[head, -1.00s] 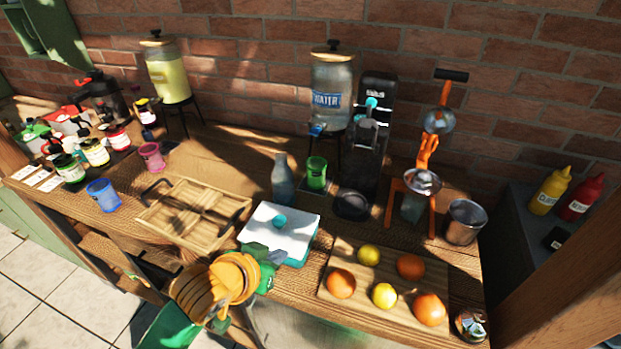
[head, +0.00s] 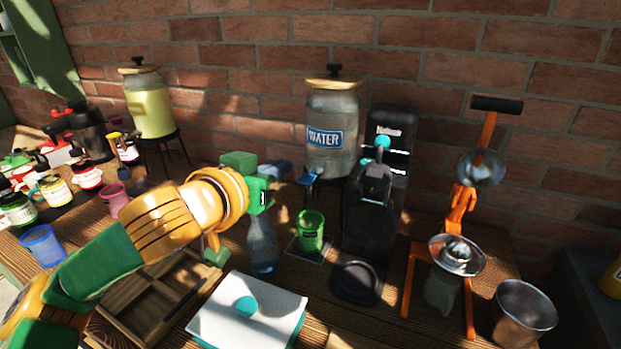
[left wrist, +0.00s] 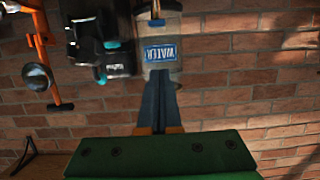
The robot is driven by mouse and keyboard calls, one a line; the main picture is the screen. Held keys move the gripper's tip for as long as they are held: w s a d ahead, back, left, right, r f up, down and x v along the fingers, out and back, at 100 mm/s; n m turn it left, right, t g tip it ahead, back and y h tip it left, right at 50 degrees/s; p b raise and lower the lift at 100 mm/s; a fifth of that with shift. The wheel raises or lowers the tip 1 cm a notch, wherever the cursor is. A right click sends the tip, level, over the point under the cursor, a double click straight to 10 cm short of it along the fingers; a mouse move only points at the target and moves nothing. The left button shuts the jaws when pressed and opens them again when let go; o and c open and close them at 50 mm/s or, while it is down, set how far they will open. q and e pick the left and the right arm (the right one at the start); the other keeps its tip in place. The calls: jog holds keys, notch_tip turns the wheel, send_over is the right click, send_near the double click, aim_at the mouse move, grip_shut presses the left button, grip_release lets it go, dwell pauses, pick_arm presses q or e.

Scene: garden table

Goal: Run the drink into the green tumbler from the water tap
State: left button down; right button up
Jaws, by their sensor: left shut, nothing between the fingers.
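The glass water dispenser (head: 331,110) with a "WATER" label stands against the brick wall. Its blue tap (head: 310,178) points out at the front. The green tumbler (head: 311,232) stands upright on a dark square coaster below the tap; its contents cannot be made out. My left gripper (head: 286,171) is shut and empty, its blue fingers just left of the tap, with a small gap seeming to remain. My right gripper is not in view.
A grey-blue bottle (head: 263,246) stands under my left gripper. A black machine (head: 372,215) stands right of the tumbler, then an orange juicer (head: 457,255) and a metal cup (head: 524,312). A white-lidded box (head: 248,312) and wooden tray (head: 150,305) lie in front.

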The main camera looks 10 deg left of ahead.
pick_arm(q)
jog(key=v, duration=0.2)
jog(key=p, duration=0.4)
send_over(310, 175)
jog(key=s, duration=0.4)
jog(key=f, duration=0.4)
jog(key=a+f, duration=0.1)
jog(key=f, duration=0.1)
jog(key=shift+f, duration=0.15)
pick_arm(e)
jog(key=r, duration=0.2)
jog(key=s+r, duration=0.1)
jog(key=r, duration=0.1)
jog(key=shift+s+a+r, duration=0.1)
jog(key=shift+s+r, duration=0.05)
